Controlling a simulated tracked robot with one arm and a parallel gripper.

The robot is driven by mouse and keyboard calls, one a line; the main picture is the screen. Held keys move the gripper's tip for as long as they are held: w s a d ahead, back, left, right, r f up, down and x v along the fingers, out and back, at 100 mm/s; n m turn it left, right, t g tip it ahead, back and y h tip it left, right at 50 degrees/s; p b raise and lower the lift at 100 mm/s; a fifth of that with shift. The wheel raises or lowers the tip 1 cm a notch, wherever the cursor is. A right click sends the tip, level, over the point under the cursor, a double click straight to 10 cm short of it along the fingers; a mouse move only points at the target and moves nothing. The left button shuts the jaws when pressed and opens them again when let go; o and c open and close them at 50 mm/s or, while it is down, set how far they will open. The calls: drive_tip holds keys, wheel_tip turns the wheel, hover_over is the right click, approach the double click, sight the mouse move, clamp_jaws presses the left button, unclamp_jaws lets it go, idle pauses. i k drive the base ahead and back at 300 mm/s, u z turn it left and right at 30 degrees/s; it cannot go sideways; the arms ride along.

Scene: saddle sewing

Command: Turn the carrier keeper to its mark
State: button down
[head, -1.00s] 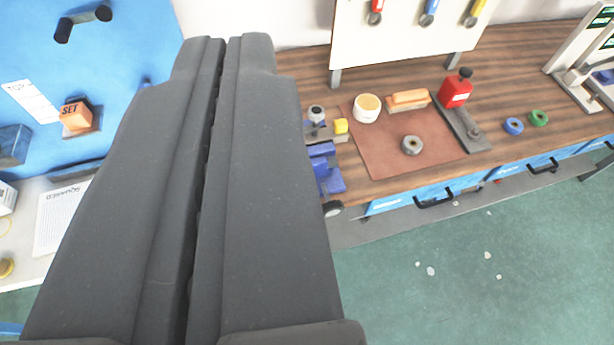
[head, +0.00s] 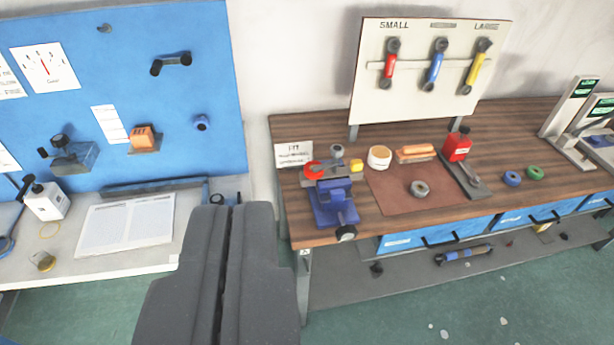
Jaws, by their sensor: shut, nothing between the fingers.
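My gripper (head: 230,210) is shut and empty. It points up from the bottom of the picture, with its tips over the gap between the left bench and the wooden bench. No part is labelled as the carrier keeper, and I cannot tell its mark. On the wooden bench a blue vise (head: 334,203) stands below a grey part with a red disc (head: 314,171) and a yellow end.
A white board (head: 420,100) carries three coloured tools. A white bottle (head: 47,202) stands on the left bench. Green floor is open at lower right.

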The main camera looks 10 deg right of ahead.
sight(336, 151)
drive_tip(key=u, duration=0.1)
drive_tip(key=i, duration=1)
drive_tip(key=z, duration=0.05)
